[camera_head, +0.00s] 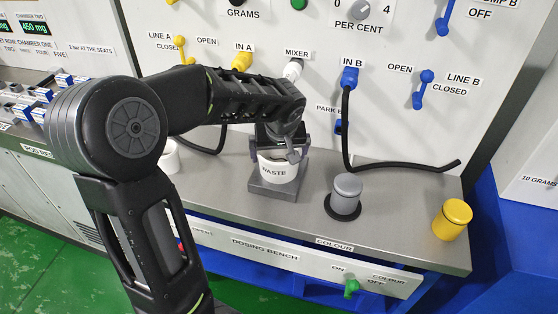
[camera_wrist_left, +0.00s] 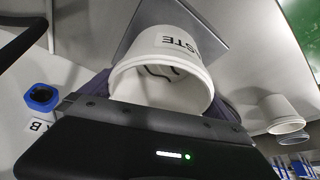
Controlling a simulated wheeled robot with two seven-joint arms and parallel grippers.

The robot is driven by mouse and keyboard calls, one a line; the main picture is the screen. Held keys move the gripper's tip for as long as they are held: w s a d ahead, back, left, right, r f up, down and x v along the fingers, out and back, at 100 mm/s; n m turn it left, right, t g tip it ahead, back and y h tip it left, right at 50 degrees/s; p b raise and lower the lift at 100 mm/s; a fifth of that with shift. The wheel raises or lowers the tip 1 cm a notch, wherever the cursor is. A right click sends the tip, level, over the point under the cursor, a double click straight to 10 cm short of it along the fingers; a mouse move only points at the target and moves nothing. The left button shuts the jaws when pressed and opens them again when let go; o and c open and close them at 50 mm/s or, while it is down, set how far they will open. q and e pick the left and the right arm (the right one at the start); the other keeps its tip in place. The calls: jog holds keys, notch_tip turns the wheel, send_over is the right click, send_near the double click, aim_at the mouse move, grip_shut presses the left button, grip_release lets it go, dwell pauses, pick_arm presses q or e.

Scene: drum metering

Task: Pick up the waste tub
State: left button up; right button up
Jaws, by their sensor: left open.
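The white waste tub (camera_head: 278,173), labelled WASTE, stands on a grey square block on the bench. My left gripper (camera_head: 281,152) is right over the tub and hides part of its rim. In the left wrist view the tub (camera_wrist_left: 165,62) shows its open mouth toward the camera, with dark curved marks inside. The gripper's jaws are open, one to each side of the tub; whether they touch it I cannot tell. My right gripper is not in view.
A grey cylinder (camera_head: 346,190) on a dark base and a yellow cylinder (camera_head: 453,217) stand to the right. A black hose (camera_head: 395,168) hangs from IN B onto the bench. Another white tub (camera_head: 169,157) stands left, partly behind my arm. The valve panel rises close behind.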

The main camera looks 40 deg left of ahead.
pick_arm(q)
jog(key=shift+c, duration=0.6)
jog(key=c, duration=1.1)
